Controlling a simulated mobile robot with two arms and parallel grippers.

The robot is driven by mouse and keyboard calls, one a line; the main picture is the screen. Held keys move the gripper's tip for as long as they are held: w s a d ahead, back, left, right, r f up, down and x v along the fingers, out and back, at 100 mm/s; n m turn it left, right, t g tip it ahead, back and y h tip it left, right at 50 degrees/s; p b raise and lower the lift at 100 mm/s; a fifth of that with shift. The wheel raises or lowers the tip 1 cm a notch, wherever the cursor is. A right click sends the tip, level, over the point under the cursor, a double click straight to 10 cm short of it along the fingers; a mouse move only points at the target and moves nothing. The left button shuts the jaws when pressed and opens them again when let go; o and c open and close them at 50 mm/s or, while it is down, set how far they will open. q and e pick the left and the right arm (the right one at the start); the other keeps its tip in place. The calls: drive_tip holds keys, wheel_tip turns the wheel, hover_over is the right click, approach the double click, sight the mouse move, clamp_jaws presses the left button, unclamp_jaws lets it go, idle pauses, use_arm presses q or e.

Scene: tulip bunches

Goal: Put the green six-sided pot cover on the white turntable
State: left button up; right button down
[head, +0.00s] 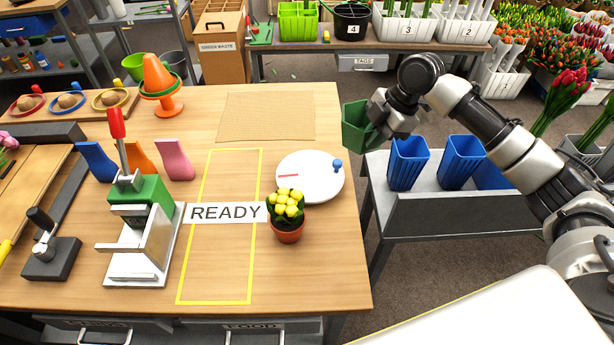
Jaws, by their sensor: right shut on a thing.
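The green six-sided pot cover (356,127) is held in the air beyond the table's right edge. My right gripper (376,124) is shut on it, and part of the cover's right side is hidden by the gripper. The white turntable (308,186) lies on the table to the lower left of the cover. It has a blue knob at its right side and a red mark on its top, and nothing stands on it. My left gripper is not in view.
Blue bins (408,163) stand on a low grey bench (440,217) right of the table. A woven mat (265,117) lies behind.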

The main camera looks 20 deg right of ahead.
drive_tip(key=w+a+f, duration=0.1)
drive_tip(key=a+f, duration=0.1)
drive_tip(key=a, duration=0.1)
drive_tip(key=w+a+f+p, duration=0.1)
drive_tip(key=a+f, duration=0.1)
drive_tip(key=a, duration=0.2)
drive_tip(key=w+a+f+p, duration=0.1)
drive_tip(key=a+f, duration=0.1)
drive_tip(key=a, duration=0.1)
drive_tip(key=shift+w+a+f, duration=0.1)
drive_tip(key=shift+a+f, duration=0.4)
drive_tip(key=shift+f, duration=0.05)
wheel_tip(320, 180, down, 4)
drive_tip(key=shift+r+p, duration=0.1)
drive_tip(key=shift+p, duration=0.35)
drive_tip(key=c, duration=1.7)
unclamp_jaws()
drive_tip(key=o, duration=0.4)
drive_tip(key=b+v, duration=0.1)
drive_tip(key=v, duration=1.1)
drive_tip(key=shift+w, duration=0.15)
